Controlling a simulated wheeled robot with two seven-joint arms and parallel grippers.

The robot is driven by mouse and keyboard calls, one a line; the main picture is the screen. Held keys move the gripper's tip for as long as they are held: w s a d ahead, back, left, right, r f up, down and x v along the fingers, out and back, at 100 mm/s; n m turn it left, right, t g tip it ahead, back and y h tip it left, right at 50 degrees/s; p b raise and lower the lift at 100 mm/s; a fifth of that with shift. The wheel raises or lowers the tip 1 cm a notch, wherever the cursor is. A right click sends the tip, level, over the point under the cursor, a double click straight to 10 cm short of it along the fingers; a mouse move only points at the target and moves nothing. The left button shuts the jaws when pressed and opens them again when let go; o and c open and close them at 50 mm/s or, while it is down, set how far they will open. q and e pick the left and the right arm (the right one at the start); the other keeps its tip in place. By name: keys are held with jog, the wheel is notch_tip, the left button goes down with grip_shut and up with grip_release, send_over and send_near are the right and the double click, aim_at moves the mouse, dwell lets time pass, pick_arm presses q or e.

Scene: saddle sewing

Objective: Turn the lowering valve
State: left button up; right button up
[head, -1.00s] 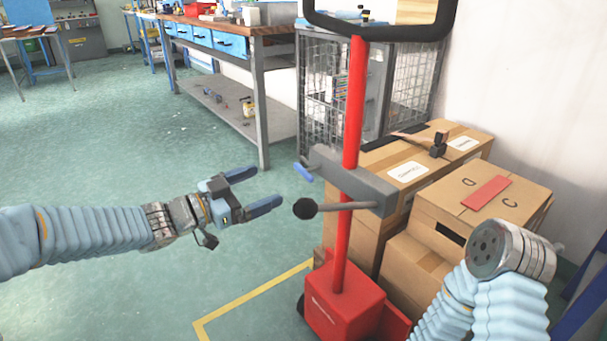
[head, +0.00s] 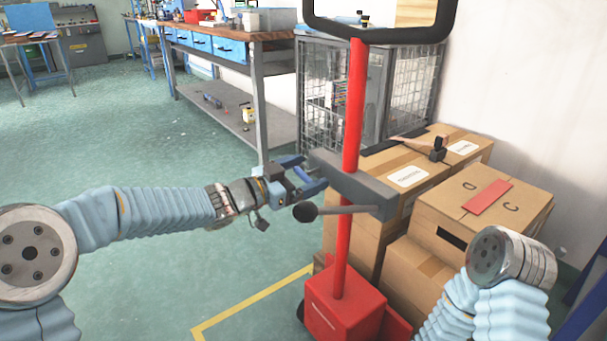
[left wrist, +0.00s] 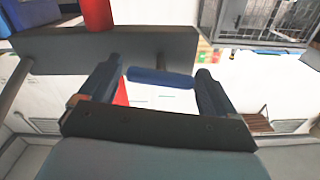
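A red post (head: 353,110) carries a grey block (head: 355,185), and a lever with a dark ball knob (head: 305,212) extends from the block to the left. A small blue handle (left wrist: 160,77) shows in the left wrist view in front of the grey block. I take it for the lowering valve. My left gripper (head: 312,173) is open at the block's left end. In the left wrist view its two fingers stand on either side of the blue handle, close to its ends; I cannot tell whether they touch it. My right gripper is out of view.
The post stands on a red base (head: 342,300). Cardboard boxes (head: 480,210) are stacked behind and right of it, beside a wire cage (head: 325,95). A workbench (head: 262,42) stands behind. The floor to the left is clear.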

pick_arm(q)
jog(key=c, duration=0.8)
jog(key=m+b, duration=0.1)
jog(key=m, duration=0.1)
jog(key=m+b, duration=0.1)
jog(key=shift+f+m+b, duration=0.2)
jog(key=shift+m+b, duration=0.1)
jog(key=shift+m, duration=0.1)
jog(key=m+b, duration=0.2)
jog(key=m, duration=0.1)
jog(key=shift+s+d+f+m, duration=0.1)
jog(key=shift+s+m, duration=0.05)
jog(key=shift+m, duration=0.15)
jog(key=m+b, duration=0.2)
jog(key=m, duration=0.1)
jog(key=shift+f+m, duration=0.1)
jog(key=shift+m, duration=0.2)
jog(key=shift+m+b, duration=1.25)
jog(key=shift+m, duration=0.75)
